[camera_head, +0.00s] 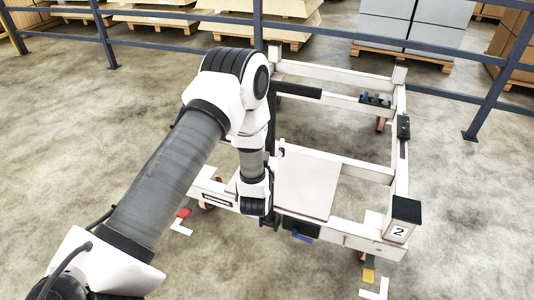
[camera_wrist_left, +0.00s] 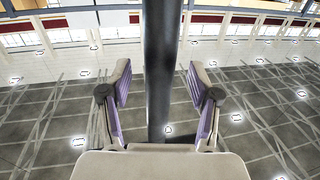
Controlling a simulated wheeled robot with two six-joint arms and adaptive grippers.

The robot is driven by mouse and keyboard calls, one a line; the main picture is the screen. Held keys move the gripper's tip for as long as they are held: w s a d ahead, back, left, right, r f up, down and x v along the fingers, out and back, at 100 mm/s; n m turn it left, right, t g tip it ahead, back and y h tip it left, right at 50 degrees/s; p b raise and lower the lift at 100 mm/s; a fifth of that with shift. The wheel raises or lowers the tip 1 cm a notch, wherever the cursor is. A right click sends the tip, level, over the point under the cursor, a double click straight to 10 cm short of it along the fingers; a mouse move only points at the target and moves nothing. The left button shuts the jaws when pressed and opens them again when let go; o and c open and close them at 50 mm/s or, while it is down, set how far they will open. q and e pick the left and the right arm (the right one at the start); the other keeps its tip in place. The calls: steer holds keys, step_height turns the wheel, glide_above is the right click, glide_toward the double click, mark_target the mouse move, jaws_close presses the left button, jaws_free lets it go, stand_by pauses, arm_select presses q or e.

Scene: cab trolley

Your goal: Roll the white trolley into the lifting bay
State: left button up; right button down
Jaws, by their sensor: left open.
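The white trolley (camera_head: 320,174) is an open frame on castors, with a flat white panel in its near left part. A dark upright post (camera_head: 271,125) stands at its left side, partly behind my left arm. My left gripper (camera_head: 274,157) is at this post, mostly hidden by its own wrist in the head view. In the left wrist view the open gripper (camera_wrist_left: 159,85) has one finger on each side of a dark post (camera_wrist_left: 161,70), with gaps between. My right gripper is out of view. No bay can be clearly identified.
A blue railing (camera_head: 340,33) runs behind, with loaded pallets beyond. Open concrete floor lies at left and right.

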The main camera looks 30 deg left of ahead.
arm_select(q)
steer(key=shift+x, duration=1.2)
jaws_close()
